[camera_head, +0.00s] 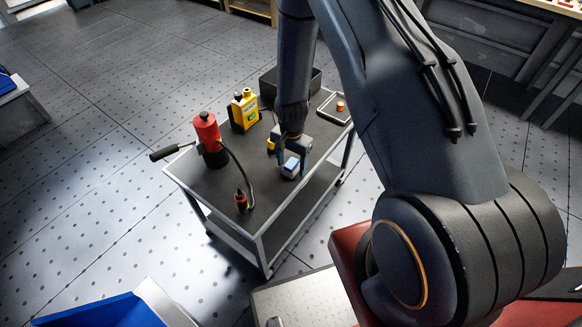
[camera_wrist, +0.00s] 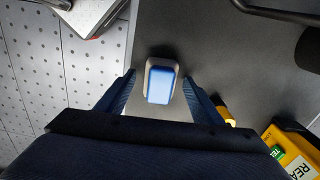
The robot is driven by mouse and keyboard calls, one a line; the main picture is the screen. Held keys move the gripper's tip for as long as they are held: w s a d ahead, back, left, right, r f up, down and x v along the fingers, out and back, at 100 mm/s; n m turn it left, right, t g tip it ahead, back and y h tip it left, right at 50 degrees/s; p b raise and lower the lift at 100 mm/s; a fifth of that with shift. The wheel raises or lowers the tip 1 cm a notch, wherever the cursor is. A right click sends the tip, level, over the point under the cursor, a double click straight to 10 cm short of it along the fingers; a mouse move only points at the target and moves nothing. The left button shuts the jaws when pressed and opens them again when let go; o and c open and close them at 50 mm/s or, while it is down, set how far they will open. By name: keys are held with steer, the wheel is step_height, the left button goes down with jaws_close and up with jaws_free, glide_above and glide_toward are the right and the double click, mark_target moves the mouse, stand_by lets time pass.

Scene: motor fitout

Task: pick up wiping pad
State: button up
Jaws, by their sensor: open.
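The wiping pad (camera_wrist: 161,82) is a small block with a blue top and a pale grey base, lying on the dark cart top (camera_wrist: 195,30). It also shows in the head view (camera_head: 290,168) near the cart's front right edge. My gripper (camera_wrist: 160,84) is open, with one finger on each side of the pad in the wrist view. In the head view my gripper (camera_head: 292,165) points down at the pad. A gap shows between each finger and the pad, and I cannot tell the exact height of the fingertips.
A black bin (camera_head: 300,82) and a tray (camera_head: 335,108) with an orange piece are at the back. Open floor lies left.

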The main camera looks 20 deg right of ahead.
mark_target(291, 163)
steer(key=c, duration=1.2)
steer(key=shift+o, duration=0.2)
steer(key=shift+r+b, duration=1.05)
steer(key=shift+r, duration=3.95)
steer(key=o, duration=0.4)
steer(key=shift+c, duration=1.3)
